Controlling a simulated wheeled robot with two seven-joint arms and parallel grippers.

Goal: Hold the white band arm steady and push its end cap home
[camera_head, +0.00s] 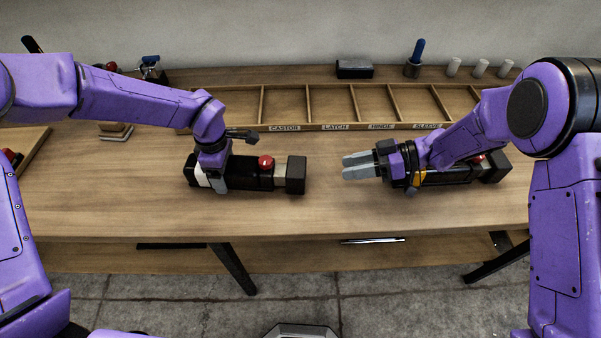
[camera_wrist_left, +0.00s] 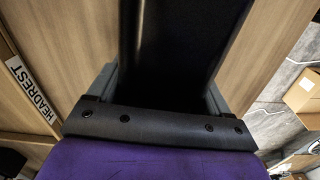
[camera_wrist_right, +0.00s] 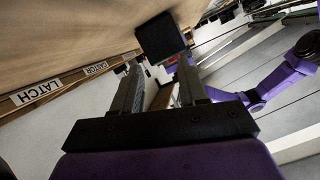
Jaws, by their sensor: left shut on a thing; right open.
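The white band arm (camera_head: 235,172) is a black bar lying on the bench with a white band (camera_head: 200,176) near its left end and a red knob (camera_head: 265,162). Its black end cap (camera_head: 295,174) sits at its right end, with a pale metal section (camera_head: 280,175) showing between cap and body. My left gripper (camera_head: 213,178) points down and is shut around the bar; in the left wrist view the bar (camera_wrist_left: 185,45) lies between its fingers. My right gripper (camera_head: 345,167) is open, empty and apart from the cap, facing it; the cap (camera_wrist_right: 160,38) shows ahead of its fingers.
A second black arm (camera_head: 455,177) with a yellow band lies beneath and behind my right wrist. A labelled wooden divider tray (camera_head: 330,105) runs along the back. A blue-handled tool in a cup (camera_head: 413,68) and white cylinders (camera_head: 480,68) stand behind it. The bench front is clear.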

